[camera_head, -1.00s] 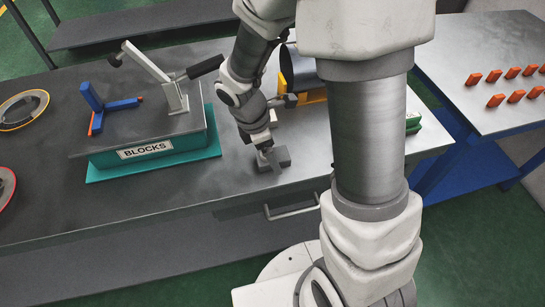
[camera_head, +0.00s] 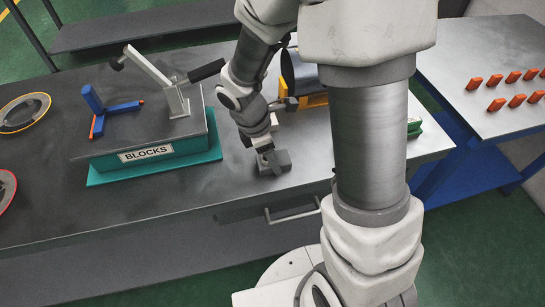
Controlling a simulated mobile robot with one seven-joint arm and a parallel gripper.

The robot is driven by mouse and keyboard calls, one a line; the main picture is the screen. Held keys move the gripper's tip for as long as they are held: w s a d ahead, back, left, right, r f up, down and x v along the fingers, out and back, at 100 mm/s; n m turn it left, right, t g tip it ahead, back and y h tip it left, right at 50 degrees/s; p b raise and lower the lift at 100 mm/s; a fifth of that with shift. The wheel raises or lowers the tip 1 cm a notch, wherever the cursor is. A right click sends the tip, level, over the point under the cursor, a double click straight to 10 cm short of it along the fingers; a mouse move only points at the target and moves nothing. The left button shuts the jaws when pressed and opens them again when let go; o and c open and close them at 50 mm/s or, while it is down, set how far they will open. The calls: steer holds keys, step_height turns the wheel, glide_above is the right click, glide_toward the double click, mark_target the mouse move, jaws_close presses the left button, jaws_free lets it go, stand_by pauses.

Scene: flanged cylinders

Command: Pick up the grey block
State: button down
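The grey block (camera_head: 283,161) sits on the dark metal workbench, near its front edge and right of the teal blocks fixture. My gripper (camera_head: 269,165) points down at the block, with its fingers at the block's left part. The fingers are small and partly blend with the grey block. I cannot tell whether they are open or shut on it.
The teal fixture marked BLOCKS (camera_head: 150,158) stands to the left, with a lever clamp (camera_head: 178,95) and a blue angle piece (camera_head: 108,108) on top. A yellow and dark device (camera_head: 302,80) is behind my gripper. Orange pieces (camera_head: 515,98) lie on the right table.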

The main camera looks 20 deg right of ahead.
steer(key=shift+r, duration=0.65)
steer(key=r, duration=0.1)
steer(key=r+p, duration=0.1)
steer(key=r, duration=0.1)
steer(key=shift+d+r, duration=0.25)
steer(key=shift+d, duration=0.05)
steer(key=s+d+r+p, duration=0.2)
steer(key=s+d+r, duration=0.3)
steer(key=d, duration=0.4)
steer(key=shift+s+d+r, duration=0.15)
steer(key=shift+d+r, duration=0.25)
steer(key=shift+r, duration=0.2)
